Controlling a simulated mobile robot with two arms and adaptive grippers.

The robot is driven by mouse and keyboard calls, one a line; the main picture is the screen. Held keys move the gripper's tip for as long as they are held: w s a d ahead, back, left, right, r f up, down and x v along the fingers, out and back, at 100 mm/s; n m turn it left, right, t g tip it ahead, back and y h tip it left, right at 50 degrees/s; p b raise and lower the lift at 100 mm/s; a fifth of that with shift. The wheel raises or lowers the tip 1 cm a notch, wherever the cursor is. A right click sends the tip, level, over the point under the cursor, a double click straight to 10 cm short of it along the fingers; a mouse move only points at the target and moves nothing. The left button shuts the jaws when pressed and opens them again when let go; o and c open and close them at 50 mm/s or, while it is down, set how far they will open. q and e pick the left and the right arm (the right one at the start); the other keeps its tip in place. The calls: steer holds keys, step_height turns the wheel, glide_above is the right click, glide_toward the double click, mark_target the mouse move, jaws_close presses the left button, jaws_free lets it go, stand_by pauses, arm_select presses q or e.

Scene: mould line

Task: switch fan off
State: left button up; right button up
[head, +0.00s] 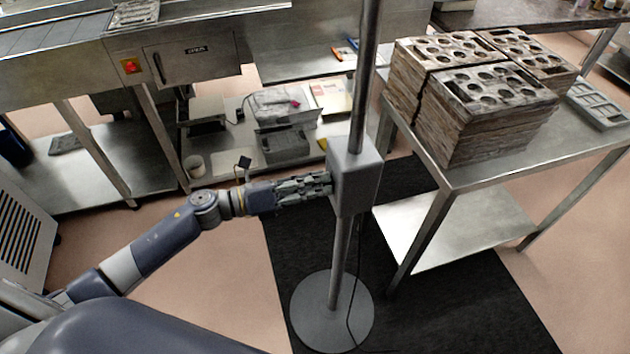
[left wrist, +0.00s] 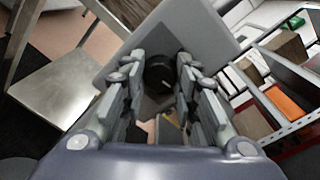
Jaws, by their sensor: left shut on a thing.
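The fan's stand shows in the head view as a grey pole (head: 367,70) with a grey control box (head: 357,177) partway up and a round base (head: 331,315) on the floor. The fan's head is out of view. My left gripper (head: 328,184) reaches in from the left, against the left side of the box. In the left wrist view its fingers (left wrist: 160,85) lie on either side of a dark round knob (left wrist: 160,72) on the box (left wrist: 187,35), shut on it. The knob's setting cannot be read. My right gripper is out of view.
A steel table (head: 465,180) with stacked moulds (head: 480,125) stands right of the pole. A steel bench with a shelf (head: 275,145) runs behind. A black mat (head: 440,310) lies under the stand, with a cable running down the pole. Open floor lies at the left front.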

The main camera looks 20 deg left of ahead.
arm_select(q)
steer(key=shift+w+a+n+g+h+p, duration=0.2)
steer(key=shift+n+p, duration=0.85)
steer(key=shift+n, duration=2.9)
steer(key=shift+s+d+n+g+h+p, duration=0.2)
steer(key=shift+n+p, duration=0.8)
steer(key=shift+n, duration=2.95)
steer(key=shift+w+a+f, duration=0.1)
steer(key=o, duration=1.1)
steer(key=shift+c, duration=0.2)
steer(key=v, duration=1.2)
steer(key=shift+w, duration=0.1)
